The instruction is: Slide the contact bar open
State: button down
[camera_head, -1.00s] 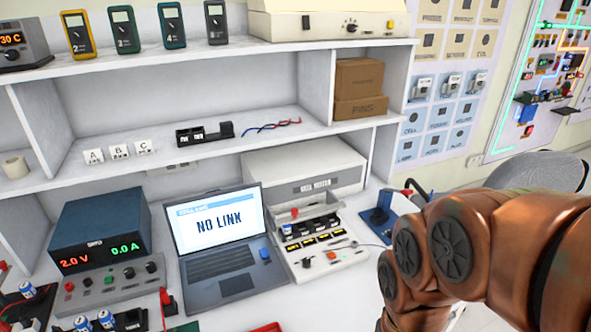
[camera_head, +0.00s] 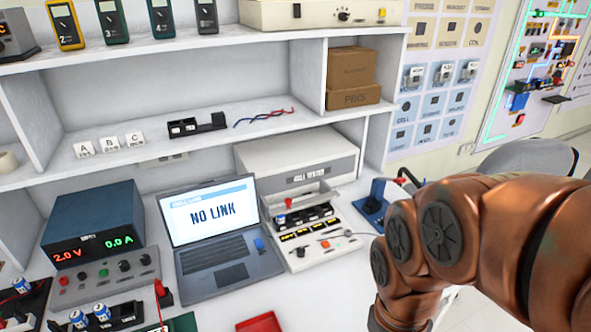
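The cell tester (camera_head: 300,160) is a pale box at the back of the bench, right of the laptop. In front of it is a lower pale panel (camera_head: 312,257) with a row of dark cell slots (camera_head: 304,219), several yellow labels and an orange-red button (camera_head: 325,244). A small red-topped part (camera_head: 288,202) stands by the slots at the left. I cannot tell for sure which piece is the contact bar or whether it is open. My copper-coloured arm fills the lower right, to the right of the panel. My gripper is out of view.
A laptop (camera_head: 217,262) reading NO LINK stands left of the panel. A blue power supply (camera_head: 95,230) is further left. A red tray (camera_head: 259,323) lies at the front edge of the view. A blue stand (camera_head: 373,208) is between the tester and my arm. Shelves overhang behind.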

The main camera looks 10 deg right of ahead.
aim_at(289, 207)
jog(key=k, duration=0.5)
jog(key=u, duration=0.95)
jog(key=i, duration=0.7)
jog(key=z, duration=0.3)
